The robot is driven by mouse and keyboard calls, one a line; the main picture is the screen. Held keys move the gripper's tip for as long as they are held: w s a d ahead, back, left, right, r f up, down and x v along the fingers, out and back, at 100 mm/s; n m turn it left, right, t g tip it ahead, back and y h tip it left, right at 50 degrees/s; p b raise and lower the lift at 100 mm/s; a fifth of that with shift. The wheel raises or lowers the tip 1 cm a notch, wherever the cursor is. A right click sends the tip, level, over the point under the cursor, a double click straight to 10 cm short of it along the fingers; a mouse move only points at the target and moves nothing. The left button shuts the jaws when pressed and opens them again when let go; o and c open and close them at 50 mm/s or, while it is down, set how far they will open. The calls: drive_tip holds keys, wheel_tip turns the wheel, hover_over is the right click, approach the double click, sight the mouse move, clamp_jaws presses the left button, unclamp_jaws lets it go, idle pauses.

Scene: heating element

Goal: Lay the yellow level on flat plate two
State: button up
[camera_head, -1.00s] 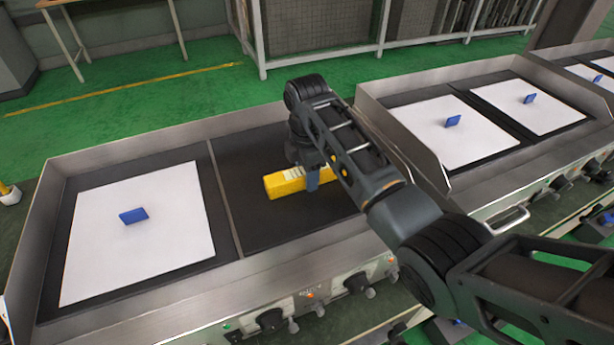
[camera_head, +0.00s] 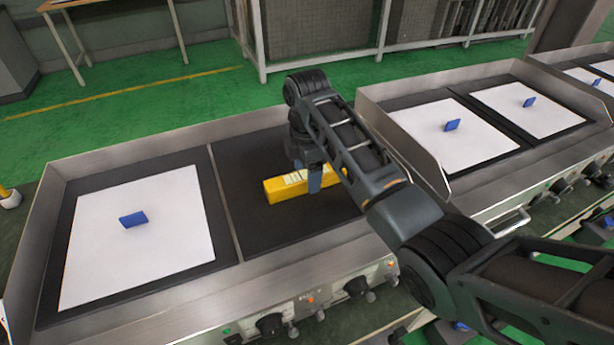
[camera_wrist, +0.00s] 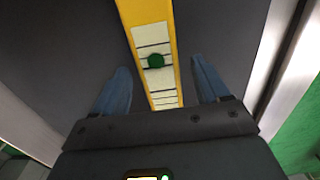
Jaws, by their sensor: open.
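The yellow level (camera_head: 287,188) lies on the bare dark plate (camera_head: 270,228) in the right half of the near griddle. The level also shows in the wrist view (camera_wrist: 133,14), running between the fingers, with a pale scale strip and a green round vial on its top. My gripper (camera_head: 316,184) is over the level, pointing down. In the wrist view my gripper (camera_wrist: 160,85) is open, with a blue finger on each side of the level and a gap at both sides. My arm hides part of the level in the head view.
A white sheet (camera_head: 150,255) with a blue block (camera_head: 133,219) lies on the near griddle's left plate. A metal divider (camera_head: 224,205) separates the plates. Raised steel walls edge the griddle. A second griddle at the right holds two white sheets (camera_head: 440,150) with blue blocks.

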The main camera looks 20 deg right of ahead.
wheel_tip(320, 180, up, 10)
drive_tip(key=p, duration=0.2)
drive_tip(key=shift+r+p, duration=0.15)
drive_tip(key=shift+p, duration=0.2)
